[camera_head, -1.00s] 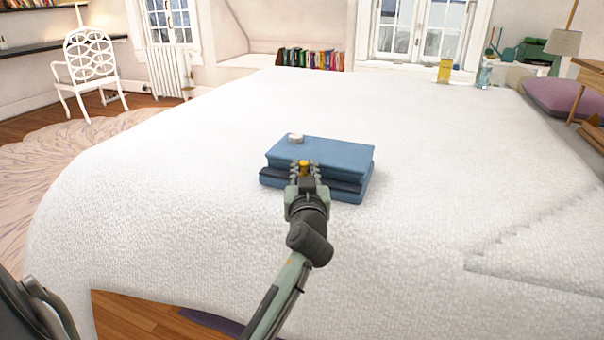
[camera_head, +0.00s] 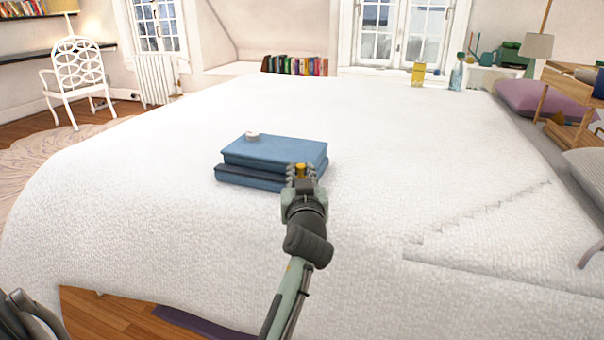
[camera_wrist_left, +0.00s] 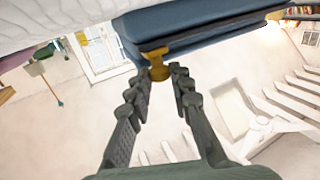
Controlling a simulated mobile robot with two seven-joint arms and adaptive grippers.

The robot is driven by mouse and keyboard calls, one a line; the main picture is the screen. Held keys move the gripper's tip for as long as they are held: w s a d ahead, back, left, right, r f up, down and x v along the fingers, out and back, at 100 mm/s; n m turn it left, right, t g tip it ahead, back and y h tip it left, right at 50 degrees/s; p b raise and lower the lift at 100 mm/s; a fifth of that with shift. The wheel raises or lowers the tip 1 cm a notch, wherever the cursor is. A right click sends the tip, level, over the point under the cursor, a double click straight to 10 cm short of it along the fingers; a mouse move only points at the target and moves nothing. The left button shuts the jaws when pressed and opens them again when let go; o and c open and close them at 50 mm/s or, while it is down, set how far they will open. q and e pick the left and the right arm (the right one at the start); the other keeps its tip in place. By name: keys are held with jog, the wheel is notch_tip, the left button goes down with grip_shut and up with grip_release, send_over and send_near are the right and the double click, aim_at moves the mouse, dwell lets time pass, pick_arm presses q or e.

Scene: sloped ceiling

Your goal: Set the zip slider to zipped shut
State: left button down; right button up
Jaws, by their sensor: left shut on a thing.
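A blue case (camera_head: 272,152) lies flat on the white bed, with a dark strip along its front edge. A yellow zip slider (camera_head: 300,168) is at the case's front right corner. My left gripper (camera_head: 301,175) is shut on the slider. In the left wrist view the slider (camera_wrist_left: 158,70) shows at the fingertips of the left gripper (camera_wrist_left: 160,80), against the case's edge (camera_wrist_left: 205,25). Another yellow piece shows at the far end of that edge. The fingers partly hide the case corner. My right gripper is not in view.
A yellow bottle (camera_head: 418,74) and a bluish bottle (camera_head: 456,77) stand beyond the far edge. A wooden shelf (camera_head: 570,105) is at the right.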

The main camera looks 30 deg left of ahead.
pick_arm(q)
jog(key=shift+d, duration=0.2)
jog(key=c, duration=1.4)
grip_release()
jog(key=shift+o, duration=0.2)
notch_tip(320, 180, up, 10)
